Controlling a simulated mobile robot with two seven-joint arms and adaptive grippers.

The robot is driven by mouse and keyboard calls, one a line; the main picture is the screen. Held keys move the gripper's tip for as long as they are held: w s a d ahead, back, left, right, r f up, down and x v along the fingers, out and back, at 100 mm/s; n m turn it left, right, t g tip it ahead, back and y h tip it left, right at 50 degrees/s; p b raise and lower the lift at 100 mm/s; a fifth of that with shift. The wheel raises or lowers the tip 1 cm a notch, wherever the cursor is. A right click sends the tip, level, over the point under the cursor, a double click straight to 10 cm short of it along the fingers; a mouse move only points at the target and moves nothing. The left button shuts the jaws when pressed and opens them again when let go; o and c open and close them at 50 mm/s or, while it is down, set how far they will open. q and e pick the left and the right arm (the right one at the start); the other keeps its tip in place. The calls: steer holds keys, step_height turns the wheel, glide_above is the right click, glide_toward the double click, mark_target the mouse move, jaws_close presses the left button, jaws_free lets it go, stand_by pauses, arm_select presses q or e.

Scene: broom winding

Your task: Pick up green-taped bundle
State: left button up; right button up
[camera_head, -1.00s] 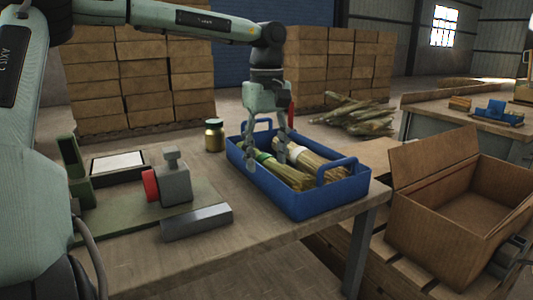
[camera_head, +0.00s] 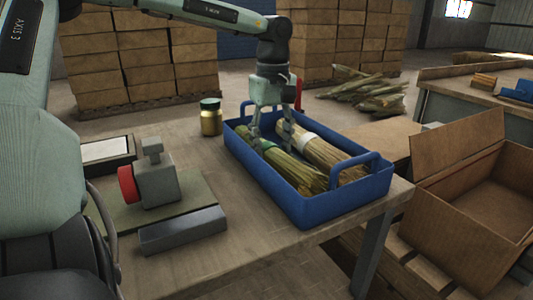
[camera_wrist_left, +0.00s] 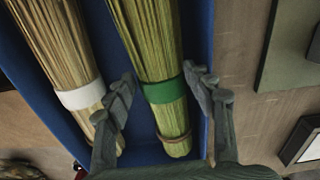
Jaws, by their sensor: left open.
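The green-taped bundle (camera_head: 290,168) lies in the blue tote (camera_head: 305,212), on the side nearer the winding device. Its green band shows clearly in the left wrist view (camera_wrist_left: 164,90). A white-taped bundle (camera_head: 325,150) lies beside it in the same tote; it also shows in the left wrist view (camera_wrist_left: 72,70). My left gripper (camera_head: 270,138) points down into the tote at the taped end of the green-taped bundle. In the left wrist view its open fingers (camera_wrist_left: 160,92) stand on either side of the green band, with gaps visible. My right gripper is not clearly seen.
A grey device with a red knob (camera_head: 150,180) stands on the table left of the tote. A jar (camera_head: 211,117) stands behind the tote's left side. An open cardboard box (camera_head: 485,190) is at the right. Bare table lies in front of the tote.

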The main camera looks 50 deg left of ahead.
arm_select(q)
steer(key=shift+a+f, duration=0.1)
steer(key=shift+f, duration=1.3)
steer(key=c, duration=1)
steer(key=shift+o, duration=0.2)
steer(key=shift+r, duration=0.15)
